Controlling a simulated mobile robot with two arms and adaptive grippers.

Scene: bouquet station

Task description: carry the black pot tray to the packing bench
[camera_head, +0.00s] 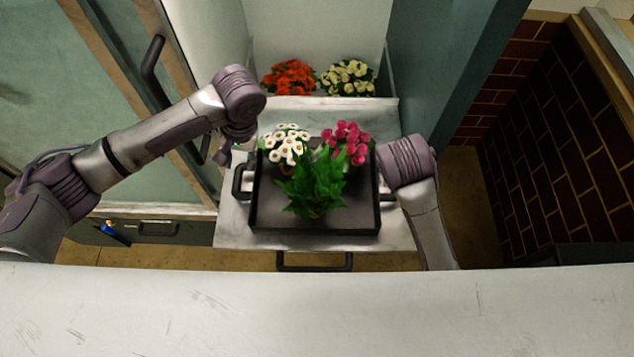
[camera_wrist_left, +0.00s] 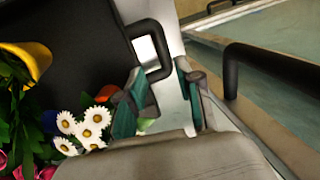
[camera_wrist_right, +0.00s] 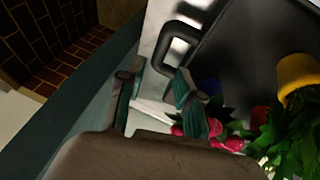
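The black pot tray (camera_head: 354,212) rests on a light pull-out surface (camera_head: 400,236). It holds white daisies (camera_head: 286,147), magenta flowers (camera_head: 349,136) and a leafy green plant (camera_head: 312,187). My left gripper (camera_head: 236,148) is above the tray's left edge. In the left wrist view its fingers (camera_wrist_left: 163,100) are apart and empty, with the tray's left handle (camera_wrist_left: 157,52) just beyond them. In the right wrist view my right gripper's fingers (camera_wrist_right: 158,95) are apart and empty, short of the tray's right handle (camera_wrist_right: 170,48). In the head view its fingers are hidden behind the wrist.
Orange flowers (camera_head: 290,78) and cream flowers (camera_head: 347,78) stand behind the light surface. A glass door (camera_head: 60,90) with a dark handle (camera_head: 152,62) is at left. A teal panel (camera_head: 430,80) is at right. A pale worktop (camera_head: 320,315) crosses the foreground, mostly clear.

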